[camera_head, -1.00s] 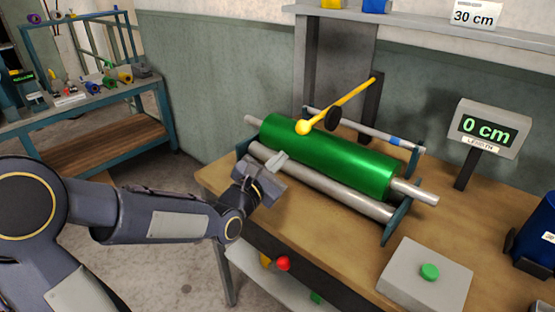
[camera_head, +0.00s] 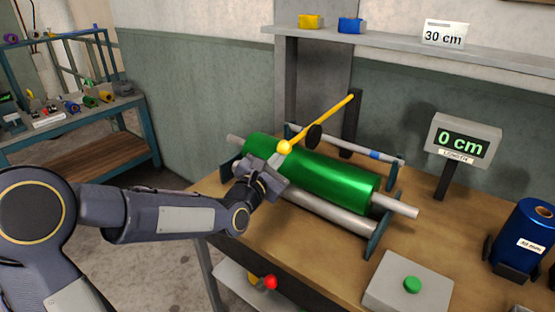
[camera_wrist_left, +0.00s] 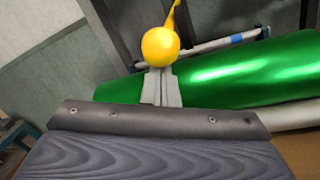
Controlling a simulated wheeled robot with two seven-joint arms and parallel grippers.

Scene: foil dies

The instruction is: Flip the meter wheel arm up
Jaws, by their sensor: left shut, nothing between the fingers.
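The meter wheel arm is a yellow bar (camera_head: 322,120) with a yellow ball (camera_head: 285,147) at its near, lower end and a black wheel (camera_head: 314,135) partway along. It slopes down from a dark post (camera_head: 352,118) over a shiny green roll (camera_head: 320,171). My left gripper (camera_head: 275,165) is shut and empty, at the near side of the green roll, just below the ball. In the left wrist view the shut fingertips (camera_wrist_left: 160,84) are right under the yellow ball (camera_wrist_left: 160,46); I cannot tell if they touch. My right gripper is not in view.
A grey meter display (camera_head: 463,138) reading 0 cm stands right of the roll. A grey box with a green button (camera_head: 412,284) is at the front right, near a blue roll (camera_head: 522,235). A shelf (camera_head: 400,45) runs along the wall. A red knob (camera_head: 270,282) is below the table edge.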

